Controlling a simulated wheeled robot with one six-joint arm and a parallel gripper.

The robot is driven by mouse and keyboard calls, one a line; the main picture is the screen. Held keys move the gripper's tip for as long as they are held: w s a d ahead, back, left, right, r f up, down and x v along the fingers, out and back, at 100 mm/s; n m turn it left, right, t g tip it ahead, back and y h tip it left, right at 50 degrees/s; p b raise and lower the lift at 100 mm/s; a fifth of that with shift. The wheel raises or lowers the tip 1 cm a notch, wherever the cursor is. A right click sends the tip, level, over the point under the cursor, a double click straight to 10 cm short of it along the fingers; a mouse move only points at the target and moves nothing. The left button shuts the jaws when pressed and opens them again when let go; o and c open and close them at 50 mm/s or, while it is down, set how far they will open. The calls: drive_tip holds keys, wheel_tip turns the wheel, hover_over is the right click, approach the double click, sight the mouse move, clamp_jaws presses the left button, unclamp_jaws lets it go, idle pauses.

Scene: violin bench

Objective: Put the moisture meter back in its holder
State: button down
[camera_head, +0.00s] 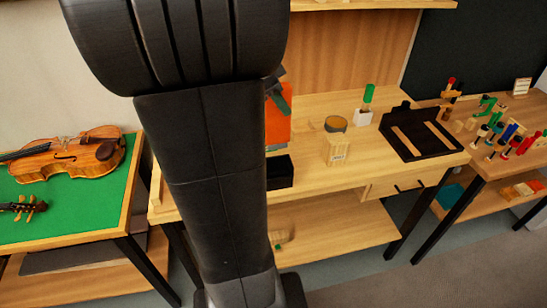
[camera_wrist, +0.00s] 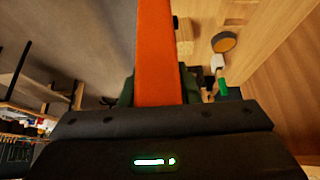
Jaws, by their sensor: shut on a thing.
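The moisture meter looks to be the flat orange piece (camera_head: 277,127) with a greyish lower end, upright over the workbench, partly hidden by my arm in the head view. In the wrist view the orange body (camera_wrist: 158,50) runs up from between my fingers. My gripper (camera_wrist: 157,88) is shut on it; in the head view a dark green finger of my gripper (camera_head: 280,97) shows at its upper part. A black open box (camera_head: 280,173), perhaps the holder, stands just below and in front of the meter. I cannot tell whether they touch.
On the workbench (camera_head: 312,180) are a pale wooden box (camera_head: 337,150), a round amber-topped tin (camera_head: 335,124), a green-handled tool in a white block (camera_head: 364,115) and a black tray (camera_head: 407,149). A violin (camera_head: 70,155) lies on the green-topped table at left. A shelf overhangs the bench.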

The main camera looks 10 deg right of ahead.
sight(280, 135)
drive_tip(key=f, duration=0.4)
drive_tip(key=shift+s+f, duration=0.2)
drive_tip(key=shift+f, duration=0.1)
drive_tip(key=shift+w+f, duration=0.1)
drive_tip(key=shift+f, duration=2.25)
drive_tip(key=shift+f, duration=0.25)
drive_tip(key=shift+f+b, duration=0.35)
drive_tip(key=shift+b, duration=0.3)
drive_tip(key=c, duration=1.1)
unclamp_jaws()
drive_tip(key=shift+r, duration=0.2)
